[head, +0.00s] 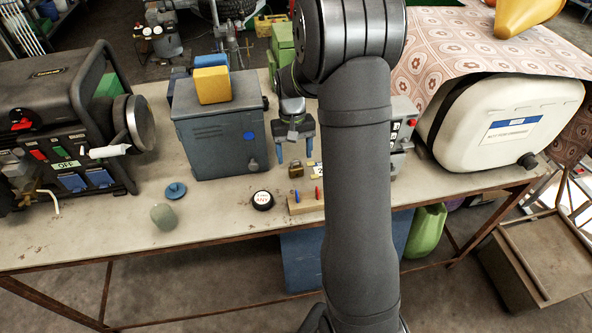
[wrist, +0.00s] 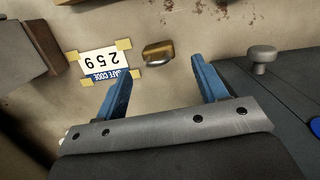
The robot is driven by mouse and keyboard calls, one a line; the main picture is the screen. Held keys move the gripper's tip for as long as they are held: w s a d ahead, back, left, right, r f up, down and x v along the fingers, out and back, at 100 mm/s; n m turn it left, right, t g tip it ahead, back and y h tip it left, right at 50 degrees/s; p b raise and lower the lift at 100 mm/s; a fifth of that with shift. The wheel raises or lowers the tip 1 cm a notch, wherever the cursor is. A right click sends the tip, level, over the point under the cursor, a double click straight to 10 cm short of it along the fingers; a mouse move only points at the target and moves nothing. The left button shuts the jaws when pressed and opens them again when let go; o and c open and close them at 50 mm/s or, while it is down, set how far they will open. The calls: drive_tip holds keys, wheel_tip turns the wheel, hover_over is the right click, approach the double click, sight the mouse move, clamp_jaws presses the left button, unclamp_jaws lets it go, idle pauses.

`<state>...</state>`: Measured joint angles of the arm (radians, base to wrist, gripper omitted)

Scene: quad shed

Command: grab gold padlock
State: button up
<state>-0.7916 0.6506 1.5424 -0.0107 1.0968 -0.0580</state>
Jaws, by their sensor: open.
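The gold padlock (wrist: 158,50) lies on the table top in the wrist view, with its grey shackle toward my gripper. In the head view the padlock (head: 296,171) is small, just right of the grey-blue metal box. My gripper (wrist: 162,73) is open, its two blue fingers pointing toward the padlock. The padlock is beyond the fingertips, roughly centred between them, and nothing is held. In the head view my gripper (head: 294,154) hangs above and behind the padlock, beside the metal box. My arm hides part of the table to the right.
A grey-blue metal box (head: 218,140) with a knob stands close to my gripper. A wooden block (head: 307,204) with coloured pegs and a round dial (head: 262,200) lie nearer the front edge.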

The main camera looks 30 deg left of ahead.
sight(296, 167)
drive_tip(key=f, duration=0.5)
drive_tip(key=shift+s+d, duration=0.3)
drive_tip(key=shift+d, duration=0.1)
drive_tip(key=shift+r, duration=0.1)
drive_tip(key=c, duration=1.1)
drive_tip(key=shift+c, duration=0.2)
